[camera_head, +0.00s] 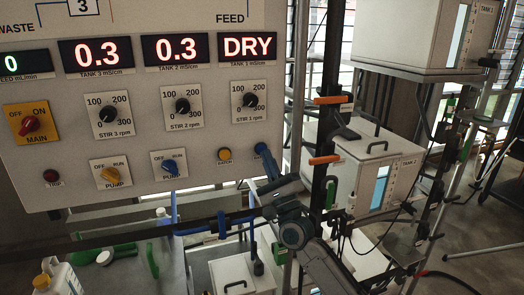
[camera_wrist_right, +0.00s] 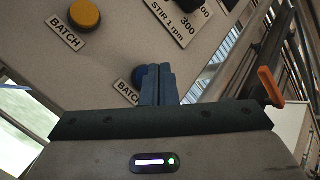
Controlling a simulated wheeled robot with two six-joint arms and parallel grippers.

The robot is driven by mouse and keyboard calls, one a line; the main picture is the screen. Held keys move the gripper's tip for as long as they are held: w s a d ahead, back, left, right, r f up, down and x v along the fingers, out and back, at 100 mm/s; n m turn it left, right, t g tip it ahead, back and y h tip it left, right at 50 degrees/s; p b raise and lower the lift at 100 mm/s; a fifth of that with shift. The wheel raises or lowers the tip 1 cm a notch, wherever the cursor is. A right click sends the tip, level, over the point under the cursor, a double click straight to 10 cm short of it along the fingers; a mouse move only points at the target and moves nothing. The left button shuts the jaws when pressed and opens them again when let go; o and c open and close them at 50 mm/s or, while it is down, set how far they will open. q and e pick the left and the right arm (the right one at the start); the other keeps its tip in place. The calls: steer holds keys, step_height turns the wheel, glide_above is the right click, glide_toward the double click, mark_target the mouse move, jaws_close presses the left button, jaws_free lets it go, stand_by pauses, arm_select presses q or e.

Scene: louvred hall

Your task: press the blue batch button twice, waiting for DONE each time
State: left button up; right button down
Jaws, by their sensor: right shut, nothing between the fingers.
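The blue batch button (camera_wrist_right: 139,74) is on the grey control panel (camera_head: 120,195), partly hidden behind my right fingers in the wrist view. Its BATCH label (camera_wrist_right: 124,92) is partly covered too. My right gripper (camera_head: 265,158) has blue fingers, shut and empty, with the tips at the button at the panel's lower right. I cannot tell whether they touch it. A yellow button (camera_head: 224,154), also labelled BATCH, sits to its left. The displays read 0, 0.3, 0.3 and, under FEED, DRY (camera_head: 247,47) in red. My left gripper is not in view.
Left of the buttons are pump switches (camera_head: 170,164), stir knobs (camera_head: 182,106) and a red main switch (camera_head: 30,124). White tanks (camera_head: 345,165) and orange-handled valves (camera_head: 330,100) stand right of the panel. A white bottle (camera_head: 58,275) and a lidded box (camera_head: 235,272) are below.

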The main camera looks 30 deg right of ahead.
steer(key=shift+w+d+b, duration=0.1)
steer(key=shift+w+b, duration=0.25)
steer(key=shift+w, duration=0.1)
steer(key=shift+w+d+b, duration=0.1)
steer(key=shift+w+b, duration=0.25)
stand_by(0.7)
steer(key=shift+s, duration=0.15)
steer(key=shift+s+a+p, duration=0.2)
steer(key=shift+s+p, duration=0.3)
steer(key=shift+s, duration=0.2)
steer(key=s+p, duration=0.1)
steer(key=s, duration=0.1)
steer(key=s+a+p, duration=0.1)
steer(key=s, duration=0.1)
steer(key=shift+s+a, duration=0.1)
steer(key=shift+s, duration=0.3)
